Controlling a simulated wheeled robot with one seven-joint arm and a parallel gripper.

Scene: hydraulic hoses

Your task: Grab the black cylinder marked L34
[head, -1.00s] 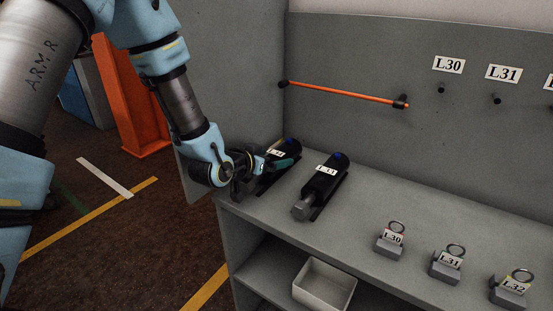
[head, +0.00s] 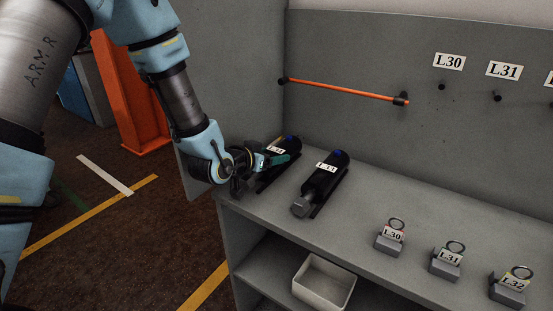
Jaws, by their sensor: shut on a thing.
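The black cylinder marked L34 (head: 287,146) lies at the left end of the grey shelf top, its white label only partly readable. My gripper (head: 277,160) is at this cylinder, its teal finger along the right side, shut on it. The near part of the cylinder is hidden behind my gripper and wrist. A second black cylinder, marked L33 (head: 327,179), lies just to the right on a dark cradle, apart from my gripper.
Tagged grey blocks with rings, L30 (head: 389,243), L31 (head: 445,265) and L32 (head: 508,291), stand at the right. An orange bar (head: 345,90) is on the back panel. A white bin (head: 324,281) sits on the lower shelf.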

